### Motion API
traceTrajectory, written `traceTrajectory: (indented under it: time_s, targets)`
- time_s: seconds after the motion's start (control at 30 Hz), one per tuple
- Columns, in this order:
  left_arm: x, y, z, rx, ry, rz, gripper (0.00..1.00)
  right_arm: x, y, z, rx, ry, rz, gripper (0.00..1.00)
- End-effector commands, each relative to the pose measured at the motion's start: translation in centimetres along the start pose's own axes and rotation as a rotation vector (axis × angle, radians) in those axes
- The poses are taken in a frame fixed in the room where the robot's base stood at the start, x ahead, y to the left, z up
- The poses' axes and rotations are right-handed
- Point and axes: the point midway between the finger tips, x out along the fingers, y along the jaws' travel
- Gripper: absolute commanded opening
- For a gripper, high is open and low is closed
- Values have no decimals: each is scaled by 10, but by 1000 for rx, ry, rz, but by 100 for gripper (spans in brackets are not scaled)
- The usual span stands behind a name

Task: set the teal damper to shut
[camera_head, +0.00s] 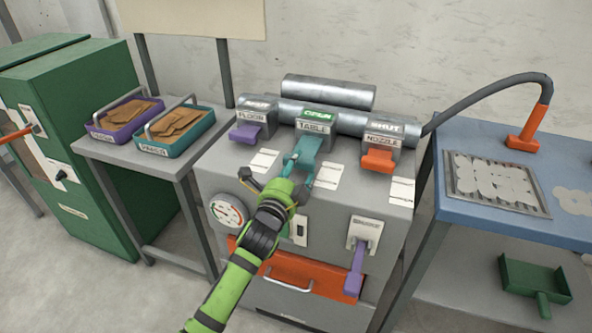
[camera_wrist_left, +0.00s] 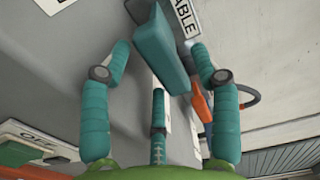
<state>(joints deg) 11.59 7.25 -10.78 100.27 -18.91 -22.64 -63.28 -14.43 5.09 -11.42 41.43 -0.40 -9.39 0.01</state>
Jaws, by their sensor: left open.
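The teal damper (camera_head: 304,152) is the middle one on the grey machine, labelled TABLE, with a green sign (camera_head: 319,113) reading OPEN above it. Its handle sticks out toward me. My left gripper (camera_head: 281,181) is just in front of and below the handle, fingers spread. In the left wrist view, the teal handle (camera_wrist_left: 160,45) lies between the fingertips of the left gripper (camera_wrist_left: 161,52), with no clear grip on it; I cannot tell whether a finger touches it. My right gripper is not in view.
A purple damper (camera_head: 246,134) labelled FLOOR and an orange damper (camera_head: 378,160) labelled NOZZLE flank it, their signs seeming to read SHUT. Below are a gauge (camera_head: 227,211), a purple lever (camera_head: 356,268) and an orange drawer (camera_head: 312,277). A blue table (camera_head: 470,210) stands right.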

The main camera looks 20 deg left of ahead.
Motion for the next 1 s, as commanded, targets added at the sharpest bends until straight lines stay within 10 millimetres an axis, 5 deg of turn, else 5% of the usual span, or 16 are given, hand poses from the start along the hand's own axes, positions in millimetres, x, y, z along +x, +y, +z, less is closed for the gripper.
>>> traceTrajectory:
  time_s: [0.17, 0.3, 0.33, 0.73, 1.0]
  targets:
    - [0, 0, 0, -1, 0, 1, 58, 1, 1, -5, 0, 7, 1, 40]
    - [0, 0, 0, -1, 0, 1, 2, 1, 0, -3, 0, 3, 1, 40]
    - [0, 0, 0, -1, 0, 1, 0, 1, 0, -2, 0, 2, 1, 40]
    - [28, 0, 0, 0, 0, 1, 0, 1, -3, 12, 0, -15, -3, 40]
    - [29, 1, 0, -1, 0, 2, 0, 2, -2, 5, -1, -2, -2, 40]
